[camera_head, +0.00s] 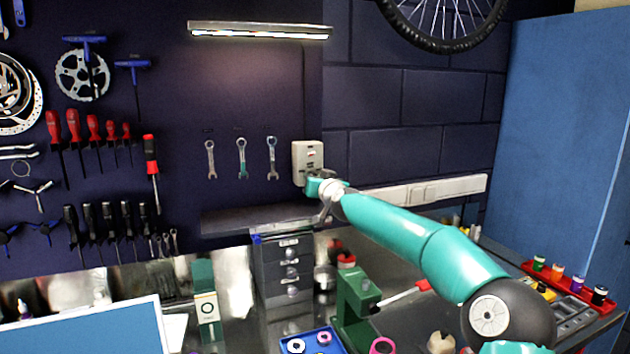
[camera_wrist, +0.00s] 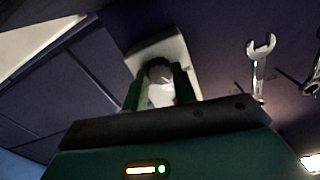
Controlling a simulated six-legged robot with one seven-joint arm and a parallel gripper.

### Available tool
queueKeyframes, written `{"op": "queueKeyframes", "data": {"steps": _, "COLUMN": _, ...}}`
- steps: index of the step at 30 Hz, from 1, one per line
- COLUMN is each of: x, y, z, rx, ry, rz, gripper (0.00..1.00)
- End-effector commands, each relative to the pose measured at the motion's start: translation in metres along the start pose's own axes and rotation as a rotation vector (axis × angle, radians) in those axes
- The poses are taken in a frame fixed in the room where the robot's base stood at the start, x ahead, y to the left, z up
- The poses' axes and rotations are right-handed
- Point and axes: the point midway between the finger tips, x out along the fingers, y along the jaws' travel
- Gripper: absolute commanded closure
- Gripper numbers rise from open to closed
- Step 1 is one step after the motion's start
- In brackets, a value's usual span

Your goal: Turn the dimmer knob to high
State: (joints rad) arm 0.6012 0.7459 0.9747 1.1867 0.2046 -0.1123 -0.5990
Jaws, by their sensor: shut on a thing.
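The dimmer is a pale wall box (camera_head: 306,157) on the dark wall, right of the hanging wrenches. Its dark round knob (camera_wrist: 158,70) shows in the wrist view, where the box (camera_wrist: 178,50) appears tilted. My gripper (camera_wrist: 160,80) has its two fingers on either side of the knob and is shut on it. In the head view my gripper (camera_head: 318,182) is at the lower part of the box and hides the knob. The knob's setting cannot be read.
Several wrenches (camera_head: 241,158) hang left of the box. A lit lamp bar (camera_head: 260,31) is above. A dark shelf (camera_head: 255,216), a drawer unit (camera_head: 286,268) and a green vise (camera_head: 352,305) are below. A pale socket strip (camera_head: 425,190) runs right, behind my arm.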

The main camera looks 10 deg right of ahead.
Motion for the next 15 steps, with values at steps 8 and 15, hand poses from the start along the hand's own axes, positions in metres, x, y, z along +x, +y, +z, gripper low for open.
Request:
{"op": "queueKeyframes", "data": {"steps": 8, "x": 0.0001, "y": 0.0003, "z": 0.0007, "rx": 0.264, "ry": -0.001, "rz": 0.000, "gripper": 0.96}}
{"op": "queueKeyframes", "data": {"steps": 15, "x": 0.0001, "y": 0.0001, "z": 0.0008, "rx": 0.493, "ry": -0.001, "rz": -0.001, "gripper": 0.96}}
